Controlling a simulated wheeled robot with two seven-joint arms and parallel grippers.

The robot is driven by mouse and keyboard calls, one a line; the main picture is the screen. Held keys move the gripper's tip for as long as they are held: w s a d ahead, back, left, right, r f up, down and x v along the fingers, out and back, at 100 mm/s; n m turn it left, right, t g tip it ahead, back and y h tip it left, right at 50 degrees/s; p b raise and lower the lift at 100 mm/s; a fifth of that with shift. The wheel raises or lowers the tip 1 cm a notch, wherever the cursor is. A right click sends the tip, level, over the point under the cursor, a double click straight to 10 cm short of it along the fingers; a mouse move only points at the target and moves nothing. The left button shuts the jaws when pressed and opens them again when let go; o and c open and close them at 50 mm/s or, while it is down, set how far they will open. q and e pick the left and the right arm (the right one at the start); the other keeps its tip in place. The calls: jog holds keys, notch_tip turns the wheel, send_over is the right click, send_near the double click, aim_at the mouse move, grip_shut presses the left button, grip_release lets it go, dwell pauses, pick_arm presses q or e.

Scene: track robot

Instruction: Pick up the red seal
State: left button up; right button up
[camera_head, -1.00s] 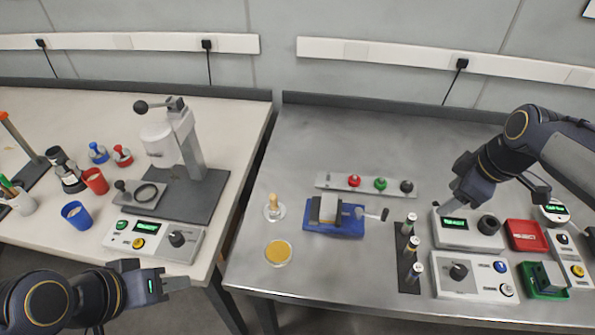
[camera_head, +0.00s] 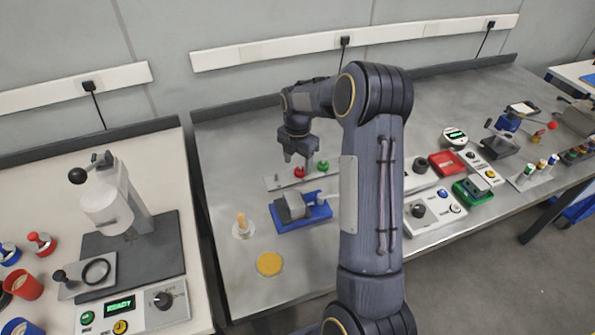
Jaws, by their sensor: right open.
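A small red seal (camera_head: 299,172) stands upright on a narrow metal strip (camera_head: 271,183) on the grey table, next to a green one (camera_head: 322,166). My right gripper (camera_head: 301,157) points down with its fingers apart and empty. In the picture its tips are just above the red seal; I cannot tell the height gap. My right forearm crosses the middle of the view and hides the strip's right end and the black piece there. A red-knobbed stamp (camera_head: 40,242) also stands on the left table. My left gripper is out of view.
A blue clamp device (camera_head: 305,213) sits in front of the strip. A wooden-handled piece (camera_head: 242,226) and a yellow disc (camera_head: 269,264) are to its left. Control boxes (camera_head: 432,211) and a red box (camera_head: 447,163) stand right of my arm. A gap separates the two tables.

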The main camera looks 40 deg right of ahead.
aim_at(298, 168)
jog(key=shift+f, duration=1.5)
jog(key=c, duration=1.1)
jog(key=shift+o, duration=0.2)
jog(key=shift+r, duration=0.1)
